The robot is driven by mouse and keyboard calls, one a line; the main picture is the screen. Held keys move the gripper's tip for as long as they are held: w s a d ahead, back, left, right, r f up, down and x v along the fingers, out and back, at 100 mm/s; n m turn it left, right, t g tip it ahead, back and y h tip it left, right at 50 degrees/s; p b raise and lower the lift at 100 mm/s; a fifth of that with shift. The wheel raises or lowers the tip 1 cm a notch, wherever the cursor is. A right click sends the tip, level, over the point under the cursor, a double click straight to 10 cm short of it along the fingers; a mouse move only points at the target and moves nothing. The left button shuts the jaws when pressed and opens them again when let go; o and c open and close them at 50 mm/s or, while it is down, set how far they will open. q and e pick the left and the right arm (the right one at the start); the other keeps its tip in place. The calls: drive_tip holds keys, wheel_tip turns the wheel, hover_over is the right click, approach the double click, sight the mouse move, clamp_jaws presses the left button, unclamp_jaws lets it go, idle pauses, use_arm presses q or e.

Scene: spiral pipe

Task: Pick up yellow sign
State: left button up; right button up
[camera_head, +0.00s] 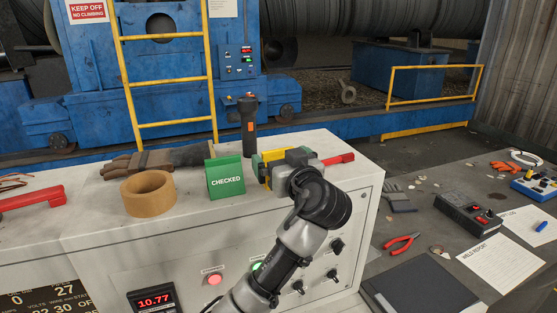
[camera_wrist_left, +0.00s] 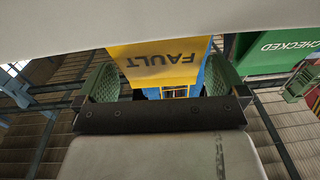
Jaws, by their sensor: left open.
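The yellow sign (camera_wrist_left: 160,60), marked FAULT, shows upside down in the left wrist view, between the two green finger pads of my left gripper (camera_wrist_left: 160,82). The gripper is open, with a finger on each side of the sign; I cannot tell whether either touches it. In the head view, the sign (camera_head: 272,155) stands on the grey-white console top, largely hidden by my left gripper (camera_head: 275,166) and wrist. My right gripper is not in view.
A green CHECKED sign (camera_head: 226,180) stands just left of the yellow one. A black flashlight (camera_head: 248,128) stands behind. Tape (camera_head: 148,193), gloves (camera_head: 160,160) and a red-handled tool (camera_head: 338,160) are also on the console (camera_head: 85,225). A lower table (camera_head: 425,255) is at right.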

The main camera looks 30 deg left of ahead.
sight(275, 154)
use_arm(q)
drive_tip(key=shift+p+x, duration=0.7)
drive_tip(key=shift+x, duration=0.5)
drive_tip(key=shift+w+a, duration=0.1)
drive_tip(key=shift+a, duration=0.3)
drive_tip(key=shift+w+a+f, duration=0.1)
drive_tip(key=c, duration=0.9)
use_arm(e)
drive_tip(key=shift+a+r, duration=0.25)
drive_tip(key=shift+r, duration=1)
